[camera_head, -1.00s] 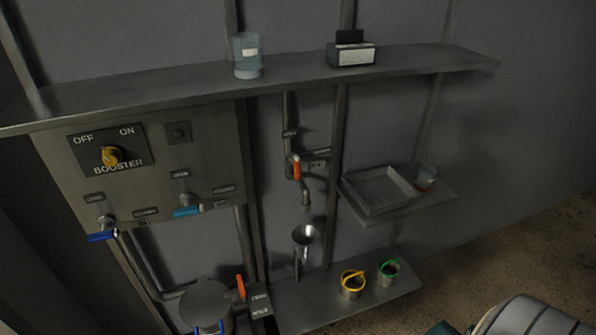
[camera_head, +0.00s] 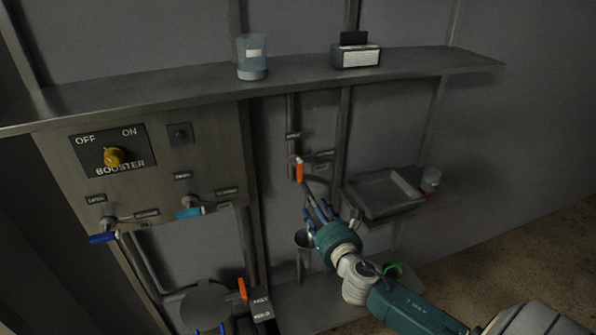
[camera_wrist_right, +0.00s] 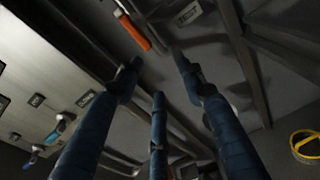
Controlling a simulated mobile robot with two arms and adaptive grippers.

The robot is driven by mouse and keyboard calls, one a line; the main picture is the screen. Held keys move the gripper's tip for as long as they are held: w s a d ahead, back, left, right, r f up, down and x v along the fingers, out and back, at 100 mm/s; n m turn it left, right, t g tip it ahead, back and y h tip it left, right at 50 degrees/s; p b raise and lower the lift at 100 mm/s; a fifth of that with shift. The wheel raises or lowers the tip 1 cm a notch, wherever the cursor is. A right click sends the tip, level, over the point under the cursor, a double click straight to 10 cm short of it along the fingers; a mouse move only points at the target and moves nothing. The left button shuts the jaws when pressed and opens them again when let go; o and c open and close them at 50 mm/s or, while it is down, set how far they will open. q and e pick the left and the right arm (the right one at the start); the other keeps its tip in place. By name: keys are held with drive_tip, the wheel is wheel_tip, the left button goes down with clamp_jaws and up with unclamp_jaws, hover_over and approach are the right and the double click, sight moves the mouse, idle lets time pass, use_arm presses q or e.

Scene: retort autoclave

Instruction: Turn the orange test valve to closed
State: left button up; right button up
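An orange lever handle (camera_head: 299,172) hangs down from a valve on the thin vertical pipe under the shelf. It also shows in the right wrist view (camera_wrist_right: 133,31), just beyond the fingertips. My right gripper (camera_head: 318,207) reaches up from the lower right, just below the handle. Its blue fingers (camera_wrist_right: 158,77) are spread open and empty, and I see no clear contact with the handle. The gripper hides the spout and part of the funnel (camera_head: 303,240) below. My left gripper is not in view.
A second orange handle (camera_head: 242,288) stands lower left beside a label plate. Blue levers (camera_head: 103,238) and a yellow BOOSTER knob (camera_head: 114,157) are on the left panel. A shelf (camera_head: 300,82) runs above; a tray (camera_head: 385,193) sits at right. A yellow-rimmed cup (camera_wrist_right: 306,146) is below.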

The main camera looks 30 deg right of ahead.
drive_tip(key=n+t, duration=0.1)
drive_tip(key=n, duration=0.1)
approach(299, 172)
drive_tip(key=p+x, duration=0.1)
drive_tip(key=x, duration=1)
drive_tip(key=shift+c, duration=0.5)
clamp_jaws()
